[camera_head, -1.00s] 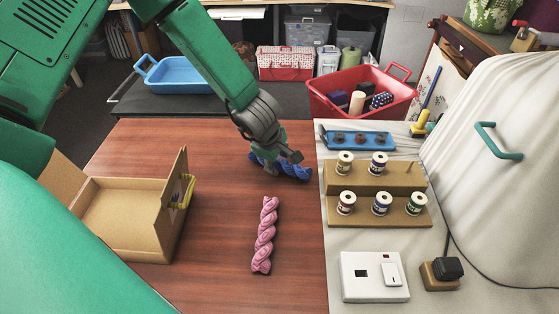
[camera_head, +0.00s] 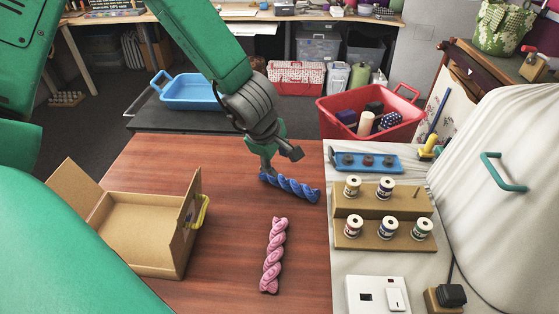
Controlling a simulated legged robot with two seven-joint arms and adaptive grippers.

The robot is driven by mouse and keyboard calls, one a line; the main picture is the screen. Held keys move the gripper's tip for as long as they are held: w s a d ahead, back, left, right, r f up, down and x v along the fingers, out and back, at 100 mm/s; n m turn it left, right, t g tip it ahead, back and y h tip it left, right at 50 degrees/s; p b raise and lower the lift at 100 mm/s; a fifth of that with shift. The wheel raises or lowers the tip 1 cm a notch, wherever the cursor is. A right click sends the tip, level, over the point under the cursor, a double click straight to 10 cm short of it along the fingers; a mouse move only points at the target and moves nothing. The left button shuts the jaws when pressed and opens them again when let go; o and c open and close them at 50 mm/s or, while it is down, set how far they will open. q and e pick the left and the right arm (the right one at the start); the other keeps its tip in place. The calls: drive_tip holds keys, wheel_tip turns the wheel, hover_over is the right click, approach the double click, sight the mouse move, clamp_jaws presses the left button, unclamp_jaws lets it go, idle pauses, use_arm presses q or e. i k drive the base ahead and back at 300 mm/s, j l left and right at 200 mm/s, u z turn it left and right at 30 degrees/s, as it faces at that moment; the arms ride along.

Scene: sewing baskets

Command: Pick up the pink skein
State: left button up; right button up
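The pink skein (camera_head: 274,256) is a twisted bundle lying lengthwise on the brown table (camera_head: 225,270), near its right side. A blue skein (camera_head: 292,187) lies behind it, slanting down to the right. My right gripper is not in view.
An open cardboard box (camera_head: 150,235) with a raised flap stands on the table's left. Spools on a wooden stand (camera_head: 385,231), a blue tray (camera_head: 367,162) and a white switch box (camera_head: 375,293) are at the right. A red basket (camera_head: 372,133) stands behind. Table around the pink skein is clear.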

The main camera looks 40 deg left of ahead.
sight(271, 267)
drive_tip(key=k+l, duration=0.85)
